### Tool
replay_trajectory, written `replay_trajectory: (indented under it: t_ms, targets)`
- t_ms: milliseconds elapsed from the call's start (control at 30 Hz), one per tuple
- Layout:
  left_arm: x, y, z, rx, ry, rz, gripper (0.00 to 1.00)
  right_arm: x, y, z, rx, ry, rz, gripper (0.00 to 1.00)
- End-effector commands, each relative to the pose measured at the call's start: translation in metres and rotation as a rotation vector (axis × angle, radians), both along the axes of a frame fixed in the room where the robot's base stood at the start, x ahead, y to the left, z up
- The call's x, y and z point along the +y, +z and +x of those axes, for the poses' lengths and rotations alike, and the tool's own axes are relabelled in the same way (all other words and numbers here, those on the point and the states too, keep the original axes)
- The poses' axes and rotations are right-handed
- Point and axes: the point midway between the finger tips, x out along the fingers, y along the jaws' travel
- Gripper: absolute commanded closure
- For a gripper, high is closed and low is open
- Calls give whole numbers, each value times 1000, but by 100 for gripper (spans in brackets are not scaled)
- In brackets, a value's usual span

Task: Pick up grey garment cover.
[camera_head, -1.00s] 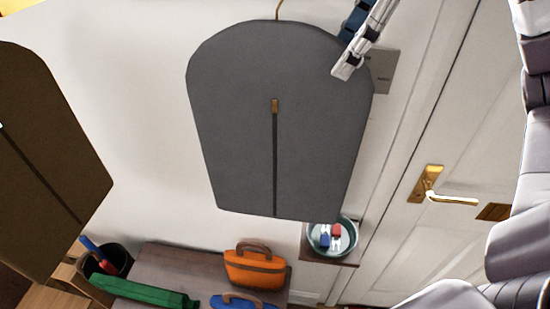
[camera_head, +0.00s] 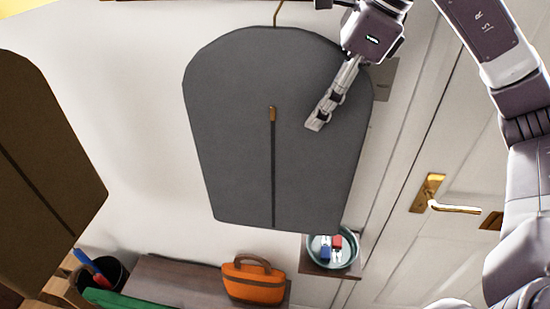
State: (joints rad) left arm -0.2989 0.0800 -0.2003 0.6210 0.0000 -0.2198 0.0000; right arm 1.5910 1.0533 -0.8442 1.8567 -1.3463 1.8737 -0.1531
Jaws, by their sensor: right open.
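The grey garment cover (camera_head: 235,130) hangs by a gold hook against the white wall in the middle of the head view. A dark zip with a brown pull runs down its front. My right gripper (camera_head: 314,127) is in front of the cover's upper right part, fingers pointing down and left. It is open and holds nothing. I cannot tell whether its fingers touch the fabric. My left gripper is not in view.
A brown garment cover (camera_head: 45,170) hangs at the left. Below are an orange bag (camera_head: 254,282), a dark bench (camera_head: 165,275) and a bowl (camera_head: 348,258) on a small shelf. A white door with a brass handle (camera_head: 452,208) stands at the right.

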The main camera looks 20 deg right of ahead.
Motion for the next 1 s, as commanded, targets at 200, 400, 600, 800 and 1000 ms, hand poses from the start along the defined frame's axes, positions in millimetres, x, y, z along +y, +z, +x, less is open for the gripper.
replay_trajectory:
  t_ms: [200,400,600,800,1000]
  targets:
    - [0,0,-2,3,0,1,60,0,-1,0,-1,0,0,45]
    - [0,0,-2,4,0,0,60,0,-1,0,0,0,0,66]
    - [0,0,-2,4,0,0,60,0,-1,0,0,1,0,88]
    - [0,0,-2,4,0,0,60,0,-1,0,0,1,0,100]
    - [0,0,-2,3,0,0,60,1,0,0,-4,1,2,100]
